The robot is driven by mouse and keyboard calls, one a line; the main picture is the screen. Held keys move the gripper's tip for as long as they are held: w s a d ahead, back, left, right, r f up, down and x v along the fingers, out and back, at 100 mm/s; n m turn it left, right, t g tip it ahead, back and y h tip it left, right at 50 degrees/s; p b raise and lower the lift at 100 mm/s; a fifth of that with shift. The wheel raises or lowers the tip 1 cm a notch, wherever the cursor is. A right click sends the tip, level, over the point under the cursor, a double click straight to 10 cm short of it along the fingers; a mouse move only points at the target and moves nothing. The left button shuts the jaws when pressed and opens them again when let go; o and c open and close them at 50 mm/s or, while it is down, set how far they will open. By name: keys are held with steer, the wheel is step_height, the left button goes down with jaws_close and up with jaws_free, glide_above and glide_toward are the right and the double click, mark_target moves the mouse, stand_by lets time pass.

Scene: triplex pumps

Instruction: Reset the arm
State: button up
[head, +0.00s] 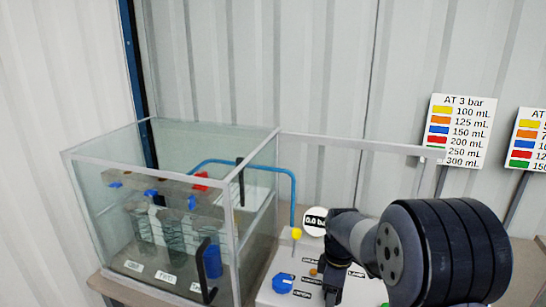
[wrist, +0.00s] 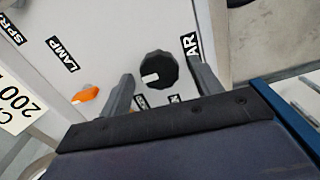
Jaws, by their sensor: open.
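My gripper (wrist: 160,70) is open in the wrist view, with its two grey fingers spread apart. A black knob (wrist: 158,69) with a white mark shows between the fingers; I cannot tell whether they reach down around it, and no contact is visible. In the head view my arm comes in from the right, and my dark gripper (head: 338,280) points down over the white control panel (head: 270,297). The fingertips are hard to make out there, and the arm hides the panel's right part.
The panel carries a blue knob (head: 283,283), a yellow knob (head: 296,234) and a gauge (head: 314,221) reading 0.0. A glass-walled tank (head: 180,132) stands left. Signs (head: 459,130) stand at the right.

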steer(key=m, duration=0.4)
steer(key=shift+m, duration=0.4)
steer(key=m, duration=0.4)
steer(key=shift+w+m, duration=0.1)
steer(key=shift+m, duration=0.3)
steer(key=m, duration=0.5)
steer(key=shift+d+b, duration=0.1)
steer(key=shift+b, duration=0.25)
steer(key=shift+m, duration=1.8)
